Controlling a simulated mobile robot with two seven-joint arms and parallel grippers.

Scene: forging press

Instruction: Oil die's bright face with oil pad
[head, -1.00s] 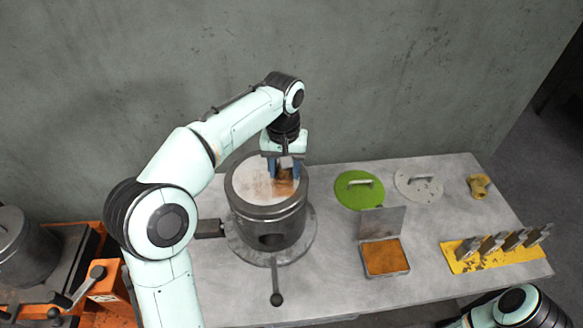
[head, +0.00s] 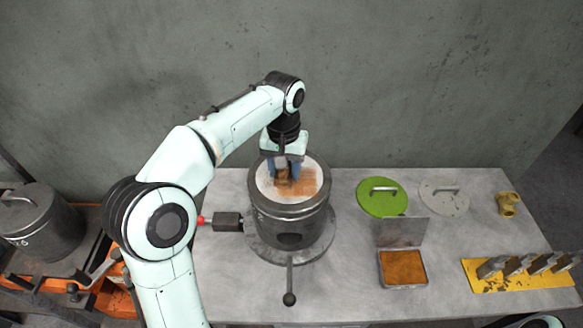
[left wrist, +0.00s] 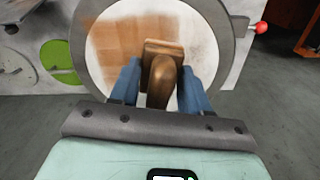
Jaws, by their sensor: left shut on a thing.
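The die is a grey metal cylinder (head: 290,222) with a round bright face (head: 290,197) on top, inside a dark rim. A brown oily patch (head: 308,182) covers part of the face; it also shows in the left wrist view (left wrist: 115,42), left of the pad. My left gripper (head: 284,170) points down over the face, its blue fingers shut on the wooden handle of the oil pad (left wrist: 163,75). The pad is at or just above the face; exact contact is hard to tell. My right gripper is out of view.
An open tin (head: 403,268) with an orange-brown filling stands right of the die. A green lid (head: 381,197), a grey lid (head: 444,197), a brass fitting (head: 507,203) and a yellow rack (head: 520,275) lie farther right. A lever (head: 289,280) sticks out in front of the die.

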